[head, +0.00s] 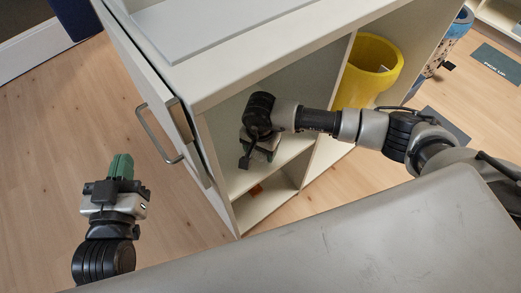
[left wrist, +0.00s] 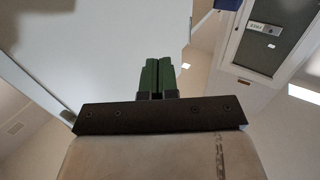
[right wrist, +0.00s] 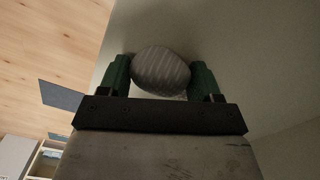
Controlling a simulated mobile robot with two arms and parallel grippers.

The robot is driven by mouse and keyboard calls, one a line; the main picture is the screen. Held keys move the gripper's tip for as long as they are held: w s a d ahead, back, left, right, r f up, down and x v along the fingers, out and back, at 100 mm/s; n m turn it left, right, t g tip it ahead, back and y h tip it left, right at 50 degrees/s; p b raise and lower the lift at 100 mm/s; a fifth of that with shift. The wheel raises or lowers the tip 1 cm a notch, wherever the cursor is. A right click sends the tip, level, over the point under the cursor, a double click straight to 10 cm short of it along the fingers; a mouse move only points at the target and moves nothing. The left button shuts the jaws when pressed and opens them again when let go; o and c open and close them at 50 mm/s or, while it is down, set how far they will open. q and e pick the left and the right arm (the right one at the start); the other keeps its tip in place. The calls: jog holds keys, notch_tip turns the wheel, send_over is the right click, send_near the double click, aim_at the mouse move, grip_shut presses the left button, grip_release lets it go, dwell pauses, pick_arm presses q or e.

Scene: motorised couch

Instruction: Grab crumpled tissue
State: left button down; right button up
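A pale, ribbed, rounded thing that looks like the crumpled tissue (right wrist: 161,72) sits between the green fingers of my right gripper (right wrist: 161,82) in the right wrist view. The fingers are apart and appear to touch it on both sides. In the head view my right gripper (head: 255,160) reaches into the upper compartment of the white cabinet (head: 325,75), and my wrist hides most of the fingers and the tissue. My left gripper (head: 121,167) is over the wooden floor, left of the cabinet. Its green fingers (left wrist: 158,76) are together and empty.
The cabinet door (head: 165,100) with its metal handle (head: 158,135) stands at the cabinet's left. A small red thing (head: 256,190) lies in the lower compartment. Wooden floor (head: 40,150) is open at left.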

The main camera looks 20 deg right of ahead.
jog(key=shift+c, duration=0.9)
jog(key=shift+r, duration=0.1)
